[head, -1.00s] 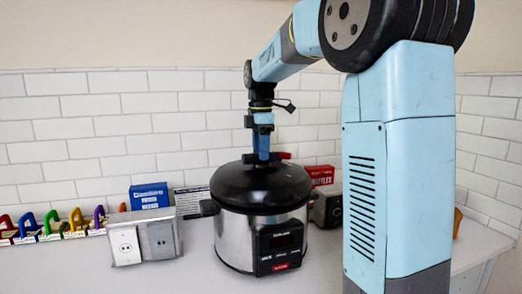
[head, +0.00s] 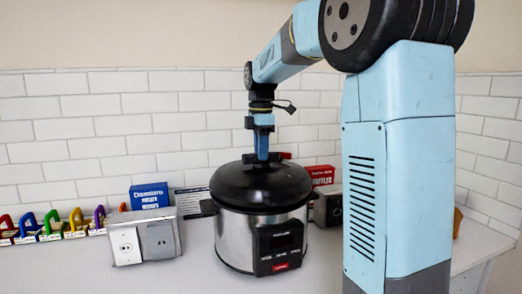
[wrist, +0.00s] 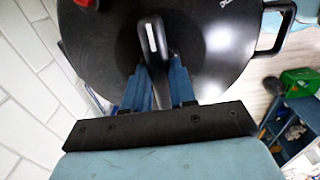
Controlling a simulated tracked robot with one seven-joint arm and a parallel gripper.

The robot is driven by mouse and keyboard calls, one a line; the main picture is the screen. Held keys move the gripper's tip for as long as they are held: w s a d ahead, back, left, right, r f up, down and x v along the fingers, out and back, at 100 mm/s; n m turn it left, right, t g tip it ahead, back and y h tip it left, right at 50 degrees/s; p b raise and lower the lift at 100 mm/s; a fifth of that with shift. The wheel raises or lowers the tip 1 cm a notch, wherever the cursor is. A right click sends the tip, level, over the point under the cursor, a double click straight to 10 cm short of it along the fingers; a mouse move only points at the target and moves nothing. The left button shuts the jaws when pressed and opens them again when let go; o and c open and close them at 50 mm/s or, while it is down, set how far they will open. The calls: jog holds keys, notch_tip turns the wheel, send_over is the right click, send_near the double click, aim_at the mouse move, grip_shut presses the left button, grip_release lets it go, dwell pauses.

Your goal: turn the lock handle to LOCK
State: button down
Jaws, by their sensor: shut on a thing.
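A steel pressure cooker (head: 233,240) with a black domed lid (head: 240,185) stands on the counter. The lid also fills the top of the wrist view (wrist: 210,40). The lock handle (wrist: 152,38) is a black lever with a white mark on top of the lid. My gripper (wrist: 160,75) points down onto the lid and is shut on the lever, its blue fingers on either side. In the head view my gripper (head: 262,158) is over the lid's top and the handle is mostly hidden. The LOCK marking cannot be read.
A red knob (head: 286,156) shows behind my gripper. Left of the cooker are a socket plate (head: 126,243), a blue box (head: 150,196) and several coloured padlock-like items (head: 52,224). A red box (head: 322,175) is behind right. The front counter is clear.

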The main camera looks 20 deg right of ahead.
jog(key=m, duration=0.5)
jog(key=shift+m, duration=0.4)
jog(key=m, duration=0.6)
dwell(0.5)
jog(key=c, duration=0.9)
grip_release()
jog(key=shift+r, duration=0.1)
notch_tip(320, 180, up, 14)
jog(key=shift+w+f, duration=0.1)
jog(key=shift+f, duration=0.15)
